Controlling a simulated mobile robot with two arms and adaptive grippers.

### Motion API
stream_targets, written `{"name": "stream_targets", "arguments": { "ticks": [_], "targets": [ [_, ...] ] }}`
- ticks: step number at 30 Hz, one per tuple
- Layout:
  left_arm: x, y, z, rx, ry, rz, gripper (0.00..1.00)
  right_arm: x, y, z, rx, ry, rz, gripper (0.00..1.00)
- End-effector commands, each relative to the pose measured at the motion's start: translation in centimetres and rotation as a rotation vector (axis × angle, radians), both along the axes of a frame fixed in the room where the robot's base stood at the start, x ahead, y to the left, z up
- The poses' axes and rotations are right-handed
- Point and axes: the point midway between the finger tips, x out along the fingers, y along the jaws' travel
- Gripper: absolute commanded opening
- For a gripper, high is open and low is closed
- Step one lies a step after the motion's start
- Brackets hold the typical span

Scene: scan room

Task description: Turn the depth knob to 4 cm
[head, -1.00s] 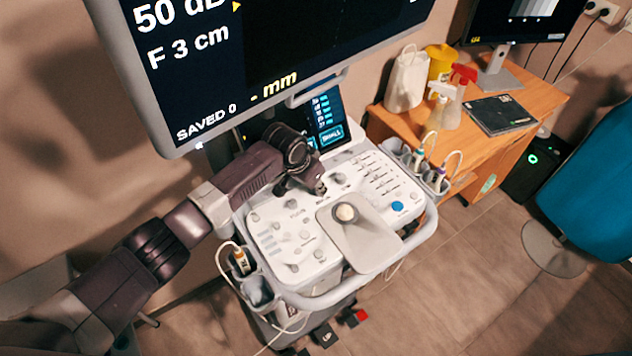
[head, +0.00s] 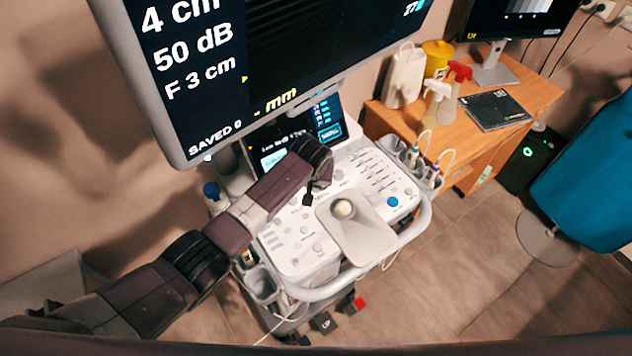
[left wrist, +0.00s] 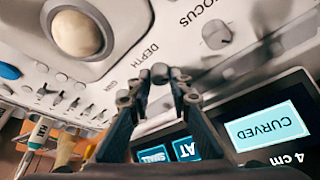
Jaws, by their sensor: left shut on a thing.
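The ultrasound console panel (head: 292,262) carries several knobs, sliders and a trackball (head: 343,209). My left gripper (head: 308,196) reaches down onto the panel behind the trackball. In the left wrist view its fingertips (left wrist: 160,73) are closed together beside the DEPTH label, on the depth knob, which they mostly hide. The focus knob (left wrist: 216,34) stands free to one side. The large monitor (head: 290,60) reads 4 cm, 50 dB and F 3 cm. The small touch screen (left wrist: 265,125) also shows 4 cm and CURVED. My right gripper is in no view.
The large monitor overhangs the back of the panel, close to my left arm. Probes (head: 432,172) sit in holders at the console's right side. A wooden desk (head: 530,95) with spray bottles stands at the right. Floor (head: 440,280) is clear in front.

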Motion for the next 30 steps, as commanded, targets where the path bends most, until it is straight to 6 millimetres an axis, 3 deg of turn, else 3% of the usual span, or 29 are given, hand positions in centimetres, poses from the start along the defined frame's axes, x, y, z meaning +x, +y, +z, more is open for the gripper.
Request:
{"name": "stream_targets", "arguments": {
  "ticks": [11, 12, 16, 30],
  "targets": [
    [0.03, -0.03, 0.03, -0.001, -0.001, 0.006, 0.0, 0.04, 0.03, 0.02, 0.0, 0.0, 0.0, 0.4],
    [0.03, -0.03, 0.03, -0.001, -0.001, 0.006, 0.2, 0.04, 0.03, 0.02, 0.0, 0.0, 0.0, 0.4],
    [0.04, -0.02, 0.04, -0.001, -0.001, 0.005, 0.35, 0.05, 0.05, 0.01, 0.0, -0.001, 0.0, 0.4],
    [-0.3, 0.01, 0.89, -0.002, -0.002, 0.004, 0.36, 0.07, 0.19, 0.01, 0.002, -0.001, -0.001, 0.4]
  ]
}}
